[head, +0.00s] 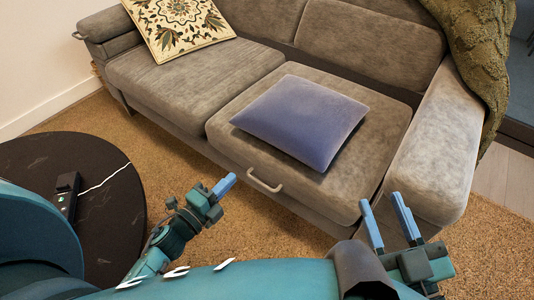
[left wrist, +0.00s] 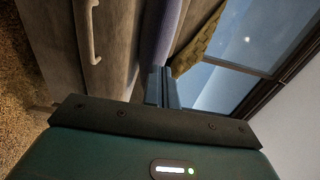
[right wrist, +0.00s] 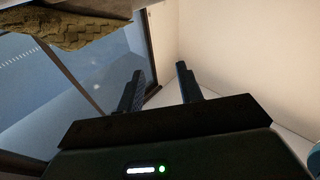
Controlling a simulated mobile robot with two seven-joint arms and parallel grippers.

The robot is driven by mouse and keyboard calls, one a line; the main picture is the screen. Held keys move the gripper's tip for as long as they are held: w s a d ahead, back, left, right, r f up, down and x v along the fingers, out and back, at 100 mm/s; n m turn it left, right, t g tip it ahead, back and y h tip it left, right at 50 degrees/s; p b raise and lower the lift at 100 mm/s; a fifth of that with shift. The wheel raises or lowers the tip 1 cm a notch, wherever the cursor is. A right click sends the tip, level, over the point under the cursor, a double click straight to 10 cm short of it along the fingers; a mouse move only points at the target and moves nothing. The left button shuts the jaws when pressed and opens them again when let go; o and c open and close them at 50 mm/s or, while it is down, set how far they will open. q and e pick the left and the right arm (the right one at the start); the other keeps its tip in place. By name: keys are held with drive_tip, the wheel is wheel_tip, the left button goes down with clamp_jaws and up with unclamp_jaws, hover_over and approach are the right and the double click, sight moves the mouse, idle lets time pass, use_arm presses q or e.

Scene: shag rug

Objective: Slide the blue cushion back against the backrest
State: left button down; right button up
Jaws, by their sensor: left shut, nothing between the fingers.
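The blue cushion (head: 303,118) lies flat on the right seat (head: 361,165) of the grey sofa, near the middle of that seat. A strip of bare seat shows between it and the backrest (head: 371,40). My left gripper (head: 224,186) is shut and empty in front of the sofa, left of the seat's handle and apart from the cushion. In the left wrist view a strip of the cushion (left wrist: 160,30) shows beyond the shut fingers (left wrist: 162,86). My right gripper (head: 385,213) is open and empty, in front of the sofa near the right armrest; its spread fingers (right wrist: 159,88) show in the right wrist view.
A patterned cushion (head: 178,24) leans at the sofa's left end. A green throw (head: 483,55) hangs over the right back corner. The right armrest (head: 436,150) bounds the seat. A metal handle (head: 265,183) juts from the seat front. A round black table (head: 100,185) stands left.

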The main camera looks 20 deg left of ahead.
sight(268, 142)
use_arm(q)
drive_tip(key=b+x, duration=0.3)
drive_tip(key=x, duration=1)
drive_tip(key=shift+w+d, duration=0.25)
drive_tip(key=shift+w, duration=0.2)
use_arm(e)
drive_tip(key=shift+a+r+t+y, duration=0.2)
drive_tip(key=shift+a+t+y, duration=0.1)
drive_tip(key=shift+y, duration=0.1)
